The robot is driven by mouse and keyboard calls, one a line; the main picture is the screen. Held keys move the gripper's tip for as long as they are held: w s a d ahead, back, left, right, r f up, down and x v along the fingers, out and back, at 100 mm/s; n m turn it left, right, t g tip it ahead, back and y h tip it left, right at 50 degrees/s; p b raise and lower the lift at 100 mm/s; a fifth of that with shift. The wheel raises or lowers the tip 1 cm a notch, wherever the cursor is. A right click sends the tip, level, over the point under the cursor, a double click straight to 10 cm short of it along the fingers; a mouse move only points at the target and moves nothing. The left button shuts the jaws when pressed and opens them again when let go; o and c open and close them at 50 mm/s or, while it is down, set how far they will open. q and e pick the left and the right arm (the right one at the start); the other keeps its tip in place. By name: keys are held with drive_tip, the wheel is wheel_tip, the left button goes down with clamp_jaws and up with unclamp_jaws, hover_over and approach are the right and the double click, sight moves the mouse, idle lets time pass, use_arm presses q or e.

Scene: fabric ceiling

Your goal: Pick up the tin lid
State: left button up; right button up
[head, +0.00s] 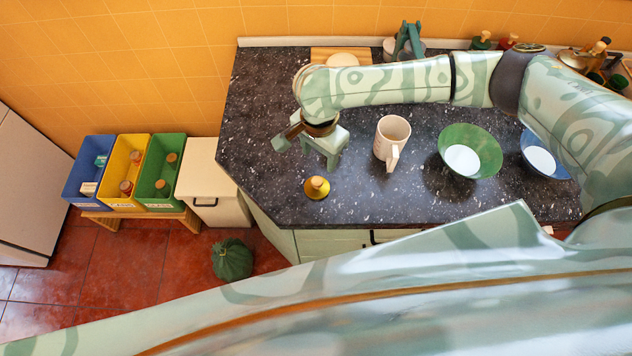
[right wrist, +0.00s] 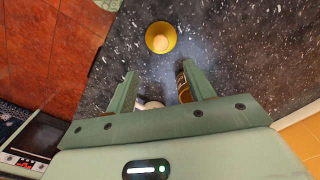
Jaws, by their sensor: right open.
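The tin lid (head: 317,188) is a small gold-yellow disc with a pale wooden knob. It lies flat on the dark speckled counter near its front edge. It also shows in the right wrist view (right wrist: 160,37), beyond the fingertips. My right gripper (head: 323,158) points down over the counter, a little behind the lid. Its two fingers are apart and nothing is held between them in the right wrist view (right wrist: 160,72). The lid is apart from the fingers. My left gripper does not show.
A white mug (head: 392,138) stands right of my right gripper. A green bowl (head: 485,143) and a blue bowl (head: 531,147) are further right. Blue, yellow and green bins (head: 159,166) stand left of the counter. A dark green ribbed object (head: 232,259) is on the red floor.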

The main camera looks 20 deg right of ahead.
drive_tip(key=b, duration=0.2)
hover_over(317, 180)
drive_tip(key=f, duration=0.7)
drive_tip(key=shift+w+d+f, duration=0.1)
drive_tip(key=shift+w, duration=0.15)
drive_tip(key=f, duration=0.1)
drive_tip(key=f+b, duration=0.1)
drive_tip(key=f, duration=0.3)
drive_tip(key=shift+s+f+b, duration=0.2)
drive_tip(key=shift+s+b, duration=0.05)
drive_tip(key=shift+b, duration=0.05)
drive_tip(key=c, duration=1)
